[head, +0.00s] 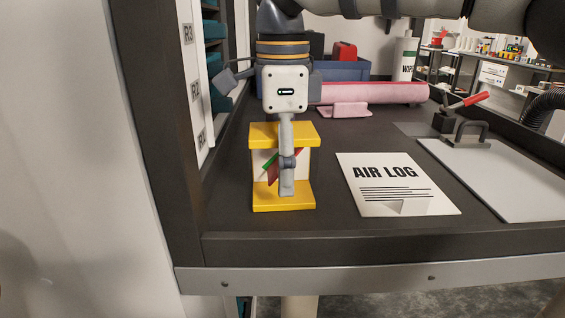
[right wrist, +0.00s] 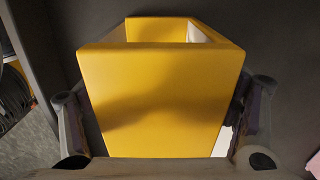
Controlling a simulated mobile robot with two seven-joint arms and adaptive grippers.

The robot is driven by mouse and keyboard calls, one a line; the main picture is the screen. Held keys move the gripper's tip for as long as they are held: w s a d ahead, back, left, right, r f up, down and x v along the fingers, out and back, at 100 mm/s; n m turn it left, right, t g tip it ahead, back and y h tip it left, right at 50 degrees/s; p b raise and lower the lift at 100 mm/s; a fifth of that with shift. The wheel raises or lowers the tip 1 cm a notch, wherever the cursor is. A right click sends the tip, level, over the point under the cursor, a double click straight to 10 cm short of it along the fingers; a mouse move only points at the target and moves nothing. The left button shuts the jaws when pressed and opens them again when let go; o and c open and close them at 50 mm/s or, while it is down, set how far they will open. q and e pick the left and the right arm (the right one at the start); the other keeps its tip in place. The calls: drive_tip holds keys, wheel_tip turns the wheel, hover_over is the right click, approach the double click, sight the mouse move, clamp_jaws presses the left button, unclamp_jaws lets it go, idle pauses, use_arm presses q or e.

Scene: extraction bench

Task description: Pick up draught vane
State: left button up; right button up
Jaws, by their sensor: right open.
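The draught vane (head: 265,134) is a small yellow frame with a top and base plate, a pale back and a red and green pointer. It stands upright on the dark bench near its left front corner. My right gripper (head: 287,180) points down over it, with one grey finger in front of the frame and partly hiding the pointer. The other finger is hidden in the head view. In the right wrist view, the vane's yellow top (right wrist: 165,90) lies between the two spread fingers. The gripper is open. My left gripper is not in view.
A pink roll (head: 375,93), blue bin (head: 345,70) and wipes bottle (head: 405,57) stand behind. A dark upright post (head: 165,130) rises close on the left.

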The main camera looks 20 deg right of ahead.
drive_tip(key=c, duration=1.3)
drive_tip(key=shift+r, duration=0.1)
drive_tip(key=shift+c, duration=0.3)
